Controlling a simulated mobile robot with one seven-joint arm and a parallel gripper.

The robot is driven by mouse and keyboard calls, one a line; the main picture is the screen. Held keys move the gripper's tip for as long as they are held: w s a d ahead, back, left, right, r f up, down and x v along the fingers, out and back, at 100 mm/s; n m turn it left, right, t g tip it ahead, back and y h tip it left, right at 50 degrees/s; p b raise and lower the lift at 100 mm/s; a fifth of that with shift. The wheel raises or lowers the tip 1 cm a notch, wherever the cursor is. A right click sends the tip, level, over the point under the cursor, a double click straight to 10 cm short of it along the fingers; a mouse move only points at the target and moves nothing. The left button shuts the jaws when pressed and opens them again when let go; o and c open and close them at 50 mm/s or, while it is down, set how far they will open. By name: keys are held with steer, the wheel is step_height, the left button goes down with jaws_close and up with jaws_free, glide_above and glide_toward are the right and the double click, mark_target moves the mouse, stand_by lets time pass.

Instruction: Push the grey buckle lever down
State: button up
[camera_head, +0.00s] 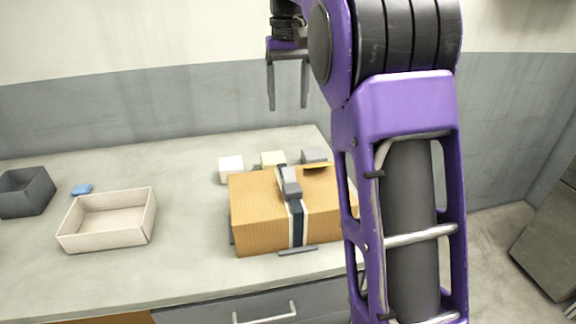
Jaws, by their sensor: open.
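The grey buckle lever (291,184) sits on top of a brown-orange case (262,212), on a dark and white strap (298,222) that runs over the case and down its front. The lever's exact tilt is hard to tell at this size. My gripper (288,104) is high above and behind the case, fingers pointing down. Its two grey fingers are apart with nothing between them. It is well clear of the lever. My purple arm hides the right end of the case.
A pale open box (72,236) stands to the left on the counter (185,270). A dark grey bin (48,190) and a small blue item (82,189) are at far left. A white block (231,169), a cream block (272,159) and a grey block (314,155) stand behind the case.

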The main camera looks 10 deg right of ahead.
mark_target(288, 168)
step_height(288, 168, down, 17)
steer(key=b, duration=0.3)
steer(key=shift+f, duration=0.1)
steer(key=shift+c, duration=0.3)
jaws_close()
